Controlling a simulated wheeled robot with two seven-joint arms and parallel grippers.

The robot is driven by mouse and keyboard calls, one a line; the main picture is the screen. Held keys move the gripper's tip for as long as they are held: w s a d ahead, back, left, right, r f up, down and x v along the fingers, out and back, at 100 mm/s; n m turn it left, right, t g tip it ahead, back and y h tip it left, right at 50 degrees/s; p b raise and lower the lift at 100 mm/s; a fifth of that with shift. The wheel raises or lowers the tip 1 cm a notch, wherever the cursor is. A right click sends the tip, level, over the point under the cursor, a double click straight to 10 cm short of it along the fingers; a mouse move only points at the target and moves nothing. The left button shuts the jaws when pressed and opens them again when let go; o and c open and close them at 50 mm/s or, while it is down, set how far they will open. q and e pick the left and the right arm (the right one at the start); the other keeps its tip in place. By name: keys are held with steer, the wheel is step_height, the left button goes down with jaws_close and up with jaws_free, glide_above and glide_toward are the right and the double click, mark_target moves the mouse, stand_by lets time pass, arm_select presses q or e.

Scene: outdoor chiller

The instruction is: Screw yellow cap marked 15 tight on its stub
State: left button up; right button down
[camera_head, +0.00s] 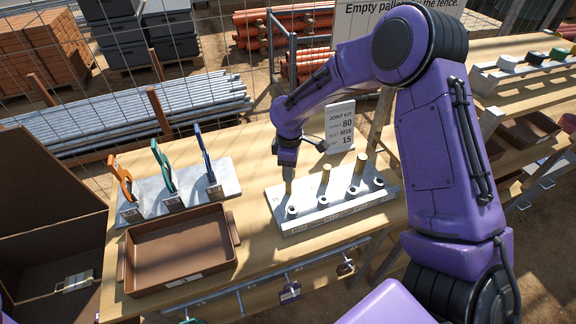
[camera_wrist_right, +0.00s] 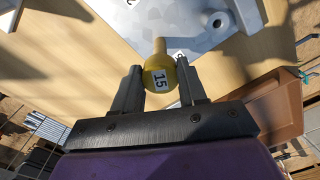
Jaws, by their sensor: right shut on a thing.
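The yellow cap marked 15 (camera_wrist_right: 160,80) sits between the fingers of my right gripper (camera_wrist_right: 160,88) in the wrist view, its number facing the camera. A yellowish post (camera_wrist_right: 160,46) shows just beyond the cap, in line with it. In the head view my right gripper (camera_head: 288,165) points down over the left end of a grey block (camera_head: 342,207), above a brass-coloured post (camera_head: 288,187). The cap cannot be made out there, and whether it is seated on its stub cannot be told. Two more brass posts (camera_head: 326,173) (camera_head: 360,163) stand on the block. My left gripper is out of view.
A card (camera_head: 340,126) reading "JOINT KIT", 80, M16, 15 stands behind the block. At left are an empty brown tray (camera_head: 180,247) and a grey rack with orange (camera_head: 122,178), green (camera_head: 162,165) and blue (camera_head: 207,157) tools. Bare wood separates tray and block.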

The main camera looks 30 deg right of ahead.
steer(key=shift+f+b, duration=0.3)
steer(key=shift+f, duration=0.5)
steer(key=shift+f, duration=0.2)
steer(key=shift+f, duration=0.15)
steer(key=shift+w, duration=0.1)
